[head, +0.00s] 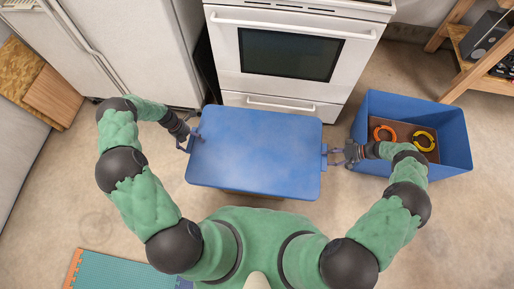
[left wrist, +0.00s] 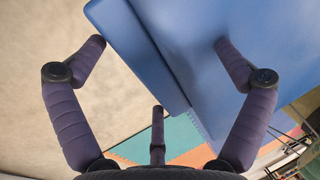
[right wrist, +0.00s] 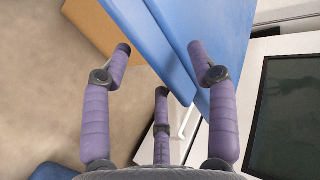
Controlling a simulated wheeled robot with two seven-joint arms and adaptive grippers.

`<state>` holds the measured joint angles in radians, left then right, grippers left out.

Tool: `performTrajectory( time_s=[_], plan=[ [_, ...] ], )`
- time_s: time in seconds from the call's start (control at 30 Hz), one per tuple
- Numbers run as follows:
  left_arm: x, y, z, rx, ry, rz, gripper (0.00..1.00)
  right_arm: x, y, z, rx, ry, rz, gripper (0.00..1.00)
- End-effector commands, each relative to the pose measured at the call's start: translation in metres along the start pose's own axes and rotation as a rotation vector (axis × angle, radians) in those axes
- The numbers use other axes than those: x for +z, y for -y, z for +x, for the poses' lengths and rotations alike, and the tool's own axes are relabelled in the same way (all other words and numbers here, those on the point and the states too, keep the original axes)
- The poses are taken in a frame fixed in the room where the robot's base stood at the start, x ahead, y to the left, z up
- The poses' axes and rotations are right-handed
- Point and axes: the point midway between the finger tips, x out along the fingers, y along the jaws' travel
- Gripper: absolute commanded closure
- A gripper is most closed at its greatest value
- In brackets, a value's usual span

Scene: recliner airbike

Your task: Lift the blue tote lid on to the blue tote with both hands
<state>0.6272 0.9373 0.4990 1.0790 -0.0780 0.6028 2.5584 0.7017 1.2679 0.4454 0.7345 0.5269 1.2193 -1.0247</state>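The blue tote lid (head: 255,150) lies flat in the middle of the head view, in front of the stove. The blue tote (head: 447,125) stands open on the floor to its right, with an orange ring and a yellow ring inside. My left gripper (head: 190,139) is at the lid's left end; in the left wrist view its spread fingers (left wrist: 160,44) straddle the lid's edge (left wrist: 150,60). My right gripper (head: 335,156) is at the lid's right end; in the right wrist view its fingers (right wrist: 159,49) are apart on either side of the edge. Contact is unclear.
A brown box (head: 250,195) shows under the lid's front edge. The white stove (head: 290,55) is close behind the lid and a white fridge (head: 140,45) is at the left. A wooden shelf (head: 465,70) stands behind the tote. A teal mat (head: 120,270) lies at the front left.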

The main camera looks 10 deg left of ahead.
Motion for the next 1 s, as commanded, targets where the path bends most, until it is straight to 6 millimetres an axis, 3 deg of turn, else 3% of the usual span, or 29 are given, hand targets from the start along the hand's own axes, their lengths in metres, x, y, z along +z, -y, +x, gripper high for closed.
performTrajectory(
  time_s=[0.03, 0.2, 0.67, 1.0],
  plan=[
    [0.0, 0.0, 0.0, 0.0, 0.0, 0.0, 0.14, 0.0, 0.0, 0.0, 0.0, 0.0, 0.0, 0.55],
    [0.0, 0.0, 0.0, 0.0, 0.0, 0.0, 0.62, 0.0, 0.0, 0.0, 0.0, 0.0, 0.0, 1.0],
    [-0.001, 0.002, -0.001, -0.001, -0.002, 0.0, 0.65, 0.0, 0.003, -0.001, -0.001, 0.002, -0.001, 1.0],
    [-0.001, 0.01, -0.024, -0.004, -0.004, 0.001, 0.67, 0.001, 0.024, -0.012, -0.004, 0.003, -0.001, 1.0]
  ],
)
